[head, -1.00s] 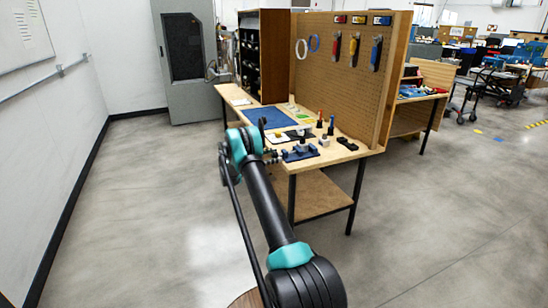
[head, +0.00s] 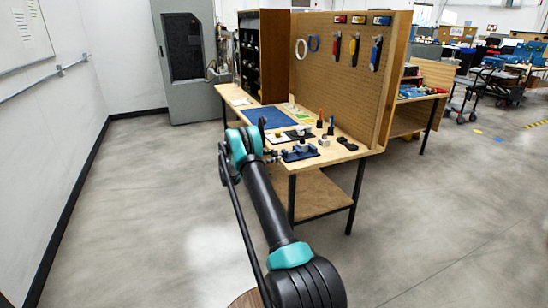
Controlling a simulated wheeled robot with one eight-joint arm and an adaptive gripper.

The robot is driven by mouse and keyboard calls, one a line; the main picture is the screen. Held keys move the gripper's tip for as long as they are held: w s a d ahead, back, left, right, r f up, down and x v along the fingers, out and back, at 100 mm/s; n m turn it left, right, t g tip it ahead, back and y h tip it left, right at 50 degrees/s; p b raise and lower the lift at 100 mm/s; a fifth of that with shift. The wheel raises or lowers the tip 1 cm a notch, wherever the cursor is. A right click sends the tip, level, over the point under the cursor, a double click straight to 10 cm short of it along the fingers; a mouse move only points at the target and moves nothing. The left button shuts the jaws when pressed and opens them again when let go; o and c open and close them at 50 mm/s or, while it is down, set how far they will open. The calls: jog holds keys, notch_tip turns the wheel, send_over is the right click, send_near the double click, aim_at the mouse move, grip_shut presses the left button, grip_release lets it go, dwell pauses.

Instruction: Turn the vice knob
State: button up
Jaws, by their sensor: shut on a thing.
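The blue vice (head: 300,153) sits near the front edge of the wooden workbench (head: 334,164), with a grey block-like part on top. My arm reaches from the bottom of the picture to the bench's front left corner. My gripper (head: 275,157) is small in the picture, just left of the vice and at about its height. It is shut on the vice's near left side, where the knob would be. The knob itself is too small and too covered by the fingers to make out.
On the bench are a blue mat (head: 265,117), a white item, a dark plate, and upright tools with orange (head: 320,117) and blue handles. A pegboard (head: 345,75) with hanging tools rises behind. A black shelf unit (head: 262,55) stands at the back left. The floor at left is clear.

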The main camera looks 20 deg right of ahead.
jog(key=m, duration=1.2)
jog(key=shift+s, duration=0.1)
jog(key=m, duration=0.6)
jog(key=shift+f+t, duration=0.15)
jog(key=shift+t, duration=0.15)
jog(key=m, duration=1.2)
jog(key=shift+m+t, duration=0.3)
jog(key=m, duration=1.2)
jog(key=shift+m, duration=0.4)
jog(key=m, duration=0.5)
jog(key=shift+m, duration=0.4)
